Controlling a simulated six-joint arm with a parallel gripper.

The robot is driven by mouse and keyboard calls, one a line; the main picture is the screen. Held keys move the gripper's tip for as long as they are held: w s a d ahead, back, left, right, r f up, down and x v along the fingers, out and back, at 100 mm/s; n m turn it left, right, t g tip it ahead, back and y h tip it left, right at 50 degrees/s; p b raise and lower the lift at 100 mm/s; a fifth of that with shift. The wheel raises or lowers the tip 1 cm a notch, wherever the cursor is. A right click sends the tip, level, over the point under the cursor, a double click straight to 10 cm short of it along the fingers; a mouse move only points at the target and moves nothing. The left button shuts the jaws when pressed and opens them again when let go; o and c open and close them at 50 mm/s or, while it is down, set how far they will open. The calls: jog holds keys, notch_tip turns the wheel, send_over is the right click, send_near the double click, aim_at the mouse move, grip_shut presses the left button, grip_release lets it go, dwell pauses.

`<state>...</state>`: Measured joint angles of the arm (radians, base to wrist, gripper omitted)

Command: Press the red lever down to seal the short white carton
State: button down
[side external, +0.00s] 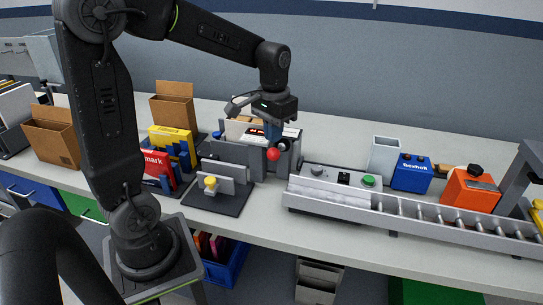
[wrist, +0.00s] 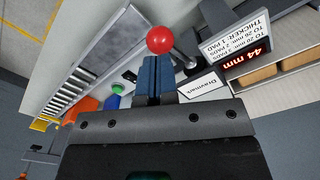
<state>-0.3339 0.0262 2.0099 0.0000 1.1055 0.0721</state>
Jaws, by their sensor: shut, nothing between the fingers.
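The red lever's ball knob (side external: 273,154) stands at the front of a grey upright-walled station (side external: 284,162). In the wrist view the red knob (wrist: 160,40) is just beyond my fingertips, with a grey rod running from it to the right. My gripper (side external: 273,141) points down, its blue fingers closed together and empty, right above the knob. The wrist view shows the closed fingers (wrist: 154,60) almost at the knob; I cannot tell whether they touch. I cannot clearly pick out the short white carton; the station's walls and my gripper may hide it.
A sign with a red "44 mm" readout (wrist: 246,56) is beside the lever. A roller conveyor (side external: 420,218) runs right, with a green button (side external: 369,180) behind it. A stand with a yellow knob (side external: 210,182) is at left. Brown cartons (side external: 52,139) stand farther left.

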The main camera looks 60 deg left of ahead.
jog(key=shift+f, duration=0.1)
jog(key=shift+f, duration=4.05)
jog(key=shift+s, duration=0.1)
jog(key=shift+r, duration=6.6)
jog(key=s+d+m+t, duration=0.3)
jog(key=s+d+t, duration=0.2)
jog(key=s+d, duration=0.6)
jog(key=shift+s+d+f+t, duration=0.15)
jog(key=shift+s+f+t, duration=0.15)
jog(key=shift+s, duration=0.6)
